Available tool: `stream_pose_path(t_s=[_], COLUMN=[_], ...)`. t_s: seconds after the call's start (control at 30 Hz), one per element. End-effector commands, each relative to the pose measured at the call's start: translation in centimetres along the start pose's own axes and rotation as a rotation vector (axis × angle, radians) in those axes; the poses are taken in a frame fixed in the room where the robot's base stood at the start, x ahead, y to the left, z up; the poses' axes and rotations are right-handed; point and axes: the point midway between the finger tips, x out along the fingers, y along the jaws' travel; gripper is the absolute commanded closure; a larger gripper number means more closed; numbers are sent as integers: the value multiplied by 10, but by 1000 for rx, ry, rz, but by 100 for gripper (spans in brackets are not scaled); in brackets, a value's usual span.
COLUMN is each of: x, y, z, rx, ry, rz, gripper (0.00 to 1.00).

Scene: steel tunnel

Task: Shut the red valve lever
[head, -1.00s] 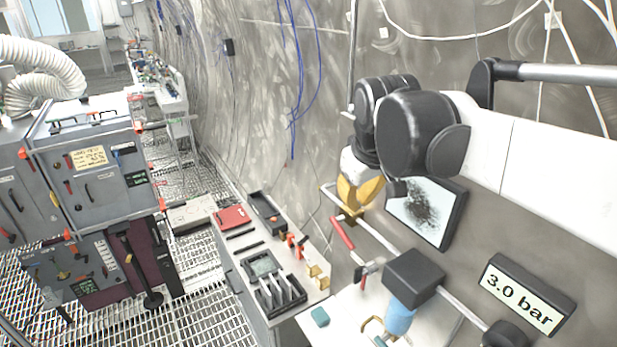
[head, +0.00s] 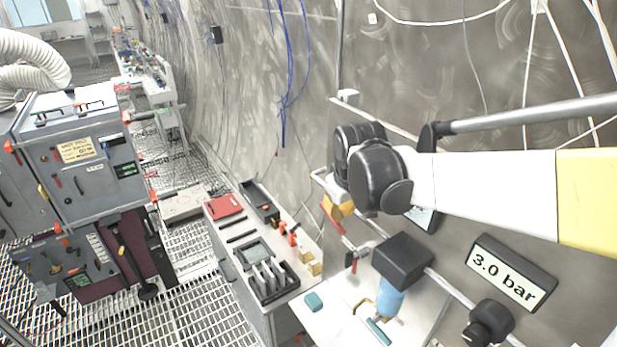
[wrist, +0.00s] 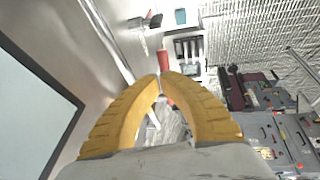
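The red valve lever (head: 333,219) is a short red bar slanting down to the right, beside the pipe on the wall. It also shows in the wrist view (wrist: 164,60), just beyond my fingertips. My gripper (wrist: 160,77) has yellow curved fingers whose tips come together close to the near end of the lever. In the head view my gripper (head: 341,208) is mostly hidden behind my black wrist, just above and right of the lever. I cannot tell whether the fingers touch the lever.
A black box (head: 402,259) on the pipe, a 3.0 bar gauge (head: 511,276) and a black-framed screen (wrist: 35,115) sit close to the arm. Below is a bench with a tool holder (head: 272,280) and a teal block (head: 314,301). Grated floor lies left.

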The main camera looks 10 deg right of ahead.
Motion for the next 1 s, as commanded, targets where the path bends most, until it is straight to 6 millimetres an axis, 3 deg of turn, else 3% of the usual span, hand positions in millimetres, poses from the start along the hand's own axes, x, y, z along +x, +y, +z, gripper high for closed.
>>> stream_pose_path(t_s=[0.23,1.0], x=[22,27], y=[0,-1], z=[0,2], rx=[0,13], ry=[1,59], rz=[0,0], gripper=[100,100])
